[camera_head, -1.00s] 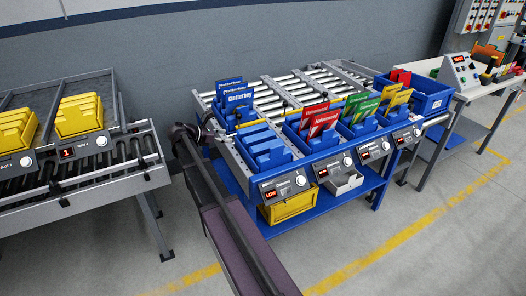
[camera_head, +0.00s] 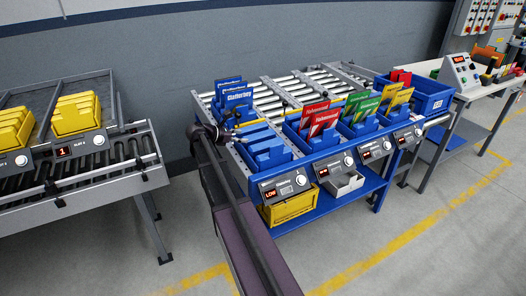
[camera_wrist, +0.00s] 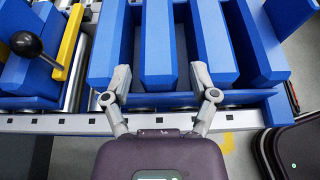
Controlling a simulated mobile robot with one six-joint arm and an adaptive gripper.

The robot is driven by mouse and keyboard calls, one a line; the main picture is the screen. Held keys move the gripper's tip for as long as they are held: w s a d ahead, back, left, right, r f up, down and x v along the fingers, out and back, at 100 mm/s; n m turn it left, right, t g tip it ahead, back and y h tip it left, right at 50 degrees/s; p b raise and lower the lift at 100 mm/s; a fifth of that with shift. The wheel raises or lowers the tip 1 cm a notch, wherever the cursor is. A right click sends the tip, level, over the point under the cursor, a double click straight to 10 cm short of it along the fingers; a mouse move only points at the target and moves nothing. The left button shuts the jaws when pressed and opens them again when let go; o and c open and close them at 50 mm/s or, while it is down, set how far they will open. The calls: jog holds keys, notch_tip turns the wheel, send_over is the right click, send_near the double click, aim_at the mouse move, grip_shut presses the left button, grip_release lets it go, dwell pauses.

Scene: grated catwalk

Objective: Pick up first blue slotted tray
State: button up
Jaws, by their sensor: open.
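A blue slotted tray (camera_head: 268,157) sits at the near left end of the blue-framed roller bench, its slots holding no cards. In the wrist view its upright blue dividers (camera_wrist: 158,60) stand side by side with gaps between them. My gripper (camera_wrist: 161,78) is open and empty, with one fingertip on each side of a middle divider as seen from above. I cannot tell whether the fingertips touch it. In the head view my gripper (camera_head: 232,134) is at the tray's left side, partly hidden by the arm.
Blue cards (camera_head: 233,92) stand behind the tray. Red cards (camera_head: 318,118) and green cards (camera_head: 358,106) stand in holders to the right. A roller bench with yellow bins (camera_head: 76,115) is at the left. A black knob (camera_wrist: 26,44) shows beside the tray. The bench's grey front rail (camera_wrist: 60,123) runs below the fingers.

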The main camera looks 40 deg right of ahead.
aim_at(251, 137)
jog(key=shift+s+d+f, duration=0.1)
jog(key=shift+d+f, duration=0.1)
jog(key=shift+d, duration=0.3)
jog(key=shift+f+b+x, duration=0.15)
jog(key=shift+b+x, duration=0.45)
jog(key=shift+x, duration=0.5)
jog(key=shift+f+b+x, duration=0.15)
jog(key=shift+b+x, duration=0.4)
jog(key=shift+x, duration=0.6)
jog(key=shift+d, duration=0.25)
grip_shut()
jog(key=shift+r, duration=0.2)
notch_tip(251, 137, up, 10)
jog(key=p, duration=1)
jog(key=shift+f, duration=0.2)
